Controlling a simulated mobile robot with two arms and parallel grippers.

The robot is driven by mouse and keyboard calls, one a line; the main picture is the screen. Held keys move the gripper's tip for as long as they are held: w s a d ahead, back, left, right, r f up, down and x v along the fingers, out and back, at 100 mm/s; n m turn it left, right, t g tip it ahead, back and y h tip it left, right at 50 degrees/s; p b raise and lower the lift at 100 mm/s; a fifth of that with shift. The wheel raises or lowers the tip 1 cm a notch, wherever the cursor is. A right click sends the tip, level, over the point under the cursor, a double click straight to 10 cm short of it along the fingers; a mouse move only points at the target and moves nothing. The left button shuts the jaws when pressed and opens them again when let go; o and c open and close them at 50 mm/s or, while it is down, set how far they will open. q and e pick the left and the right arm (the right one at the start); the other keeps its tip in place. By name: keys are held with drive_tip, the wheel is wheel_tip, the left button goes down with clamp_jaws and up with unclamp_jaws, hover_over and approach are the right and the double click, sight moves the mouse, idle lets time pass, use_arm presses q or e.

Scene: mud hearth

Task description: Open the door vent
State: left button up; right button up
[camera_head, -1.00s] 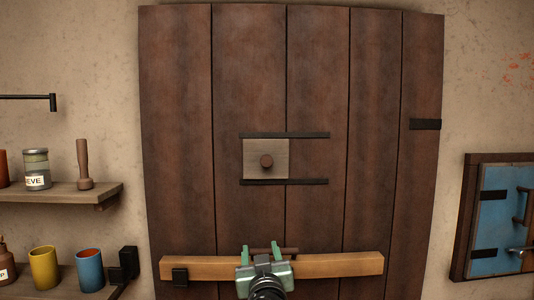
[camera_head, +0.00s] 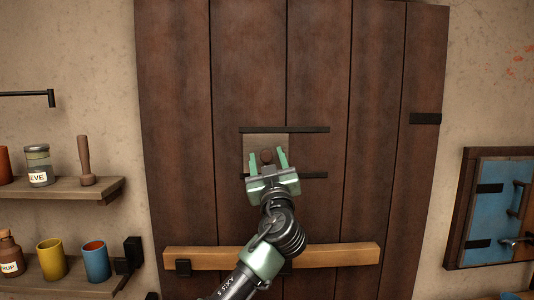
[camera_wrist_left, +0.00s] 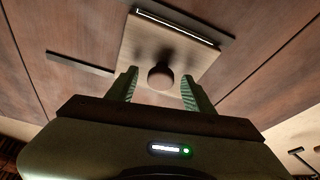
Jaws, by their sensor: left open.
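The door vent is a pale square wooden slide (camera_head: 252,146) with a round brown knob (camera_head: 267,155), set between two dark horizontal rails (camera_head: 305,130) on a dark plank door (camera_head: 318,75). My left gripper (camera_head: 267,162) is open in front of the slide, its green fingers on either side of the knob in the picture. In the left wrist view the knob (camera_wrist_left: 160,76) shows centred between the open fingers (camera_wrist_left: 160,88), a little beyond their tips. It looks free of contact. The slide's lower part is hidden behind the gripper in the head view. My right gripper does not show.
A light wooden bar (camera_head: 340,254) crosses the door below the vent. Shelves (camera_head: 70,192) with a jar, cups and a bottle stand at the left. A blue hatch (camera_head: 495,205) is on the right wall. The rails' right half has bare door between them.

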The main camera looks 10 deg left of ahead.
use_arm(q)
clamp_jaws()
idle(1.5)
